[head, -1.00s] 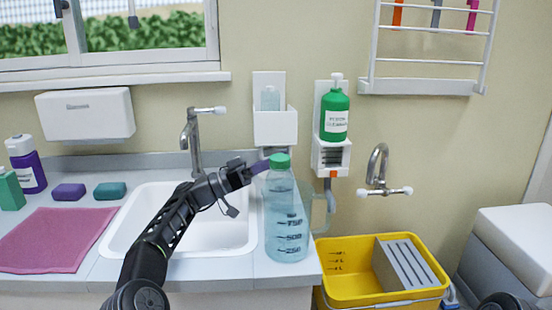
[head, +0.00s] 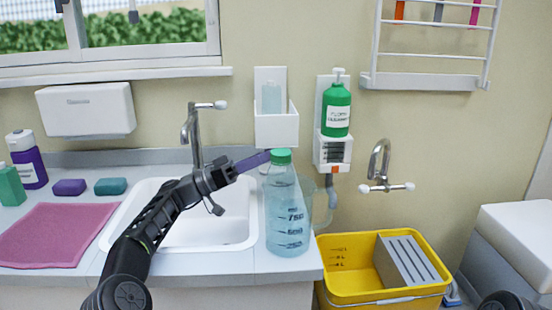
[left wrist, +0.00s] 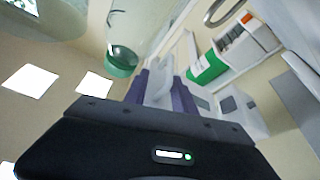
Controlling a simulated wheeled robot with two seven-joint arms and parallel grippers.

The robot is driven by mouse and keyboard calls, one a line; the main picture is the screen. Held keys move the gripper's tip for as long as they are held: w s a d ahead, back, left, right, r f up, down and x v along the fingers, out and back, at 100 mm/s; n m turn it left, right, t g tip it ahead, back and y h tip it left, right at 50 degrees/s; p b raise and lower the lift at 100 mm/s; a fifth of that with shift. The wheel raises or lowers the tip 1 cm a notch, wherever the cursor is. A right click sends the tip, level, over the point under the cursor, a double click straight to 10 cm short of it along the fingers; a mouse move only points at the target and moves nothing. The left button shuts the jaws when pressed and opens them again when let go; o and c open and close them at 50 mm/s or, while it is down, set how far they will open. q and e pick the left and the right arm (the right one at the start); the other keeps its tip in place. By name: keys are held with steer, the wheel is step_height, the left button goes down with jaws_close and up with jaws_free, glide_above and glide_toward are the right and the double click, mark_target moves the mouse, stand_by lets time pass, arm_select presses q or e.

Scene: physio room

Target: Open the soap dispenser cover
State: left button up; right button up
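The white soap dispenser (head: 275,128) hangs on the wall above the right end of the sink. Its front part covers the lower half, and a light blue bottle (head: 271,98) shows above it against the backplate. I cannot tell if the cover is shut. My left gripper (head: 262,158) is below and in front of the dispenser, its purple fingers pointing right near a bottle's green cap. In the left wrist view the two fingers (left wrist: 162,92) stand apart. A pale shape shows between them, and whether they touch it is unclear. My right gripper is not in view.
A large clear bottle (head: 287,212) with a green cap (left wrist: 122,62) stands close to my left fingers, a jug partly behind it. A green pump bottle (head: 336,110) sits in a wall holder. A yellow bucket (head: 345,290) is at lower right. The sink (head: 240,244) lies beneath my arm.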

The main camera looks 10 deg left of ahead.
arm_select(q)
steer(key=s+a, duration=0.2)
steer(key=a, duration=0.6)
steer(key=shift+s+a, duration=0.3)
steer(key=shift+s, duration=0.1)
